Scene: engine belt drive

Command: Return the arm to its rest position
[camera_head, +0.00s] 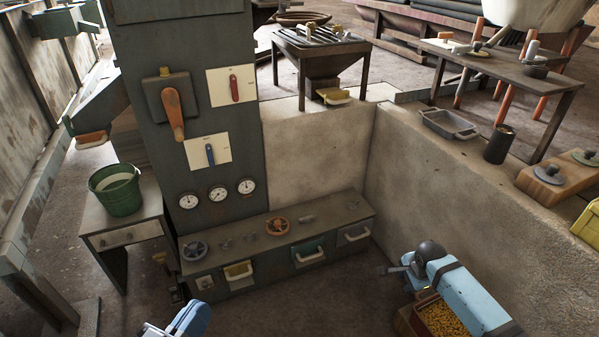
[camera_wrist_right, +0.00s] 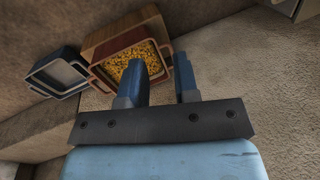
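My right arm (camera_head: 460,290) is pale blue and reaches in from the lower right of the head view. Its gripper (camera_head: 396,269) points left, in front of the low wall. In the right wrist view the gripper's two blue fingers (camera_wrist_right: 163,65) stand apart with nothing between them. My left arm shows only as a blue piece at the bottom edge of the head view, with its gripper (camera_head: 152,330) cut off by the frame. I cannot tell how its fingers stand.
A control cabinet (camera_head: 180,100) and low bench (camera_head: 340,215) stand ahead, a green bucket (camera_head: 117,195) left.

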